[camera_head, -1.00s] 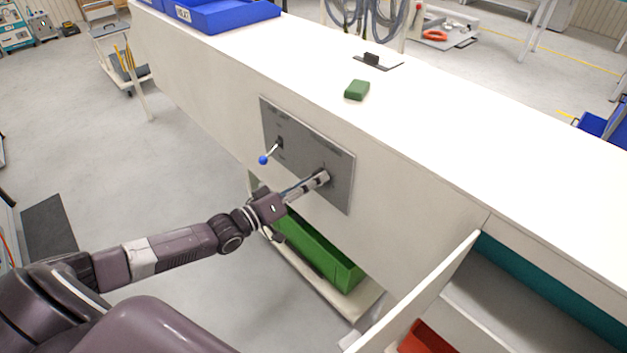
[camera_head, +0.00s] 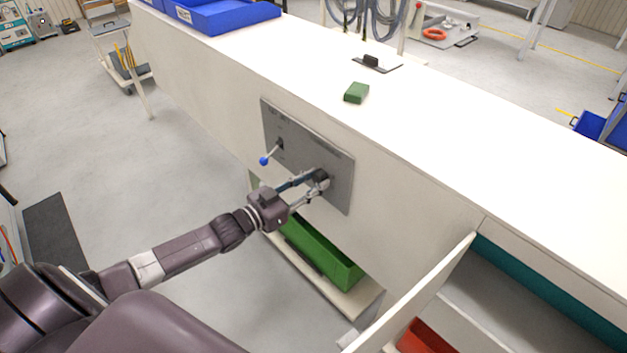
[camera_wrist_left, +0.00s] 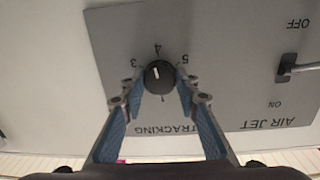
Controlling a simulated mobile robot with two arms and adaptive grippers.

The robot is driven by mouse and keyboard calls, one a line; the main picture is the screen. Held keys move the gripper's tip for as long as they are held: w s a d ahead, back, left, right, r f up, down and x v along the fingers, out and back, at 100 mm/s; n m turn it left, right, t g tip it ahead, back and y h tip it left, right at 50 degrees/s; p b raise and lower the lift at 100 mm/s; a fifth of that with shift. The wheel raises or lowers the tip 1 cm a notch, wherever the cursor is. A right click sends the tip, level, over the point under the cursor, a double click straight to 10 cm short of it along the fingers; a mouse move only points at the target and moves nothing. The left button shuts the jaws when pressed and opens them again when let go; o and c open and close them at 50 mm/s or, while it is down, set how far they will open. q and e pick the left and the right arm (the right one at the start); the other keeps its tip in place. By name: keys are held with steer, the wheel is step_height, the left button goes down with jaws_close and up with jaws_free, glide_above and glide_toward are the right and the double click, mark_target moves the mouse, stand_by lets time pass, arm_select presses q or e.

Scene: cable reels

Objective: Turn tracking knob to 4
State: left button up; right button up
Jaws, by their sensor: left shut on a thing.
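The tracking knob (camera_wrist_left: 159,75) is a black round dial on the grey panel (camera_head: 285,163), with the numbers 3, 4 and 5 around it. In the left wrist view its white mark points up, close to 4 and slightly towards 3. My left gripper (camera_wrist_left: 158,96) has its blue-padded fingers on both sides of the knob and is shut on it. In the head view the left gripper (camera_head: 318,184) covers much of the knob at the lower right of the panel. My right gripper is not in view.
A blue-tipped lever (camera_head: 264,160) sticks out of the panel to the left; its base shows beside the air jet label in the wrist view. A green block (camera_head: 356,92) lies on the white counter (camera_head: 430,130). A green bin (camera_head: 322,252) stands below the panel.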

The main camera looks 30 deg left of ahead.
arm_select(q)
steer(key=shift+m, duration=0.9)
steer(key=o, duration=1.2)
steer(key=shift+c, duration=0.2)
steer(key=shift+s, duration=0.1)
steer(key=v, duration=1.2)
steer(key=shift+r, duration=0.1)
